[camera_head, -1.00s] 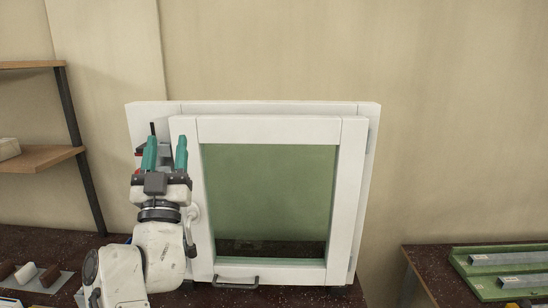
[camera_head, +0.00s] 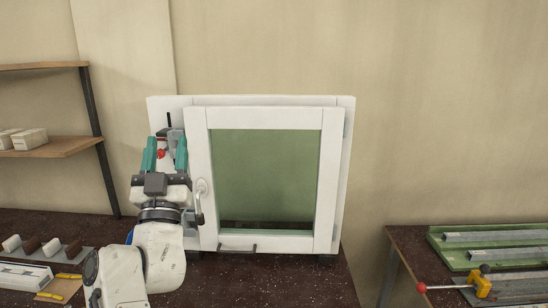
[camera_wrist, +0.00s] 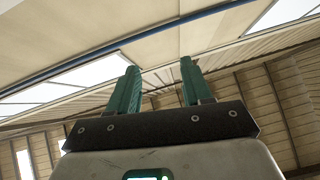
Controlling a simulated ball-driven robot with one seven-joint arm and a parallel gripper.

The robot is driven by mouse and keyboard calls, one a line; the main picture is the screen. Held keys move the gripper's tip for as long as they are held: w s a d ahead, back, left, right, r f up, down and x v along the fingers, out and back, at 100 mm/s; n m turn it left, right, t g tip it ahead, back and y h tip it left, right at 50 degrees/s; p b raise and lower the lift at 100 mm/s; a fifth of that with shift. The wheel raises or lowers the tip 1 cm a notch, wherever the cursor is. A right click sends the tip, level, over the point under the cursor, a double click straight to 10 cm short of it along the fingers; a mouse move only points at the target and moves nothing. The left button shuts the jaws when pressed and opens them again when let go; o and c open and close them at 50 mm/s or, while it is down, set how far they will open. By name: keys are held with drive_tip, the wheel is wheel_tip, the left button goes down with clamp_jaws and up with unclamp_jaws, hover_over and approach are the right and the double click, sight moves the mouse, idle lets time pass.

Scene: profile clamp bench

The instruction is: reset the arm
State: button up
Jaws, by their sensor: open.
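My gripper (camera_head: 165,150) points upward at the left side of the white window frame in the head view. Its two green fingers stand apart with nothing between them. In the wrist view my gripper (camera_wrist: 158,88) is also open and empty, with the ceiling behind it. My arm rises from the bottom left and hides part of the frame's left side. A window sash (camera_head: 327,185) with a greenish pane sits in the frame (camera_head: 350,120). The sash handle (camera_head: 200,200) is just right of my wrist; I cannot tell whether they touch.
The window stands on a dark speckled bench (camera_head: 290,285). A wooden shelf (camera_head: 65,147) with pale blocks is at the left. Small blocks on a grey plate (camera_head: 40,257) lie below it. At the right, a bench holds a green tray (camera_head: 440,240) and a yellow clamp (camera_head: 481,284).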

drive_tip(key=w+d+f+n+g+y, duration=0.3)
drive_tip(key=d+f+n+g+y, duration=0.35)
drive_tip(key=d+f, duration=0.8)
drive_tip(key=s+d+f+g+h, duration=0.2)
drive_tip(key=s+d+f+g, duration=0.1)
drive_tip(key=d+f, duration=0.45)
drive_tip(key=s+d+f+g+h, duration=0.2)
drive_tip(key=s+d+f+g, duration=0.15)
drive_tip(key=d+f, duration=0.4)
drive_tip(key=s+d+f+m+g+h, duration=0.35)
drive_tip(key=s+d+f, duration=0.55)
drive_tip(key=s, duration=0.3)
drive_tip(key=s+d+f+m+g+h, duration=0.1)
drive_tip(key=s+d+f+m+g, duration=0.2)
drive_tip(key=s, duration=0.7)
drive_tip(key=s+d+f+m+g+h, duration=0.15)
drive_tip(key=s+d, duration=0.35)
drive_tip(key=s, duration=0.5)
drive_tip(key=s+d+f+g+b, duration=0.15)
drive_tip(key=s+f+b, duration=0.35)
drive_tip(key=f+b, duration=1.4)
drive_tip(key=s+f+g+b, duration=0.3)
drive_tip(key=s+f+b, duration=0.2)
drive_tip(key=f+b, duration=1.35)
wheel_tip(320, 180, up, 16)
drive_tip(key=p, duration=2.3)
drive_tip(key=shift+w+a, duration=0.2)
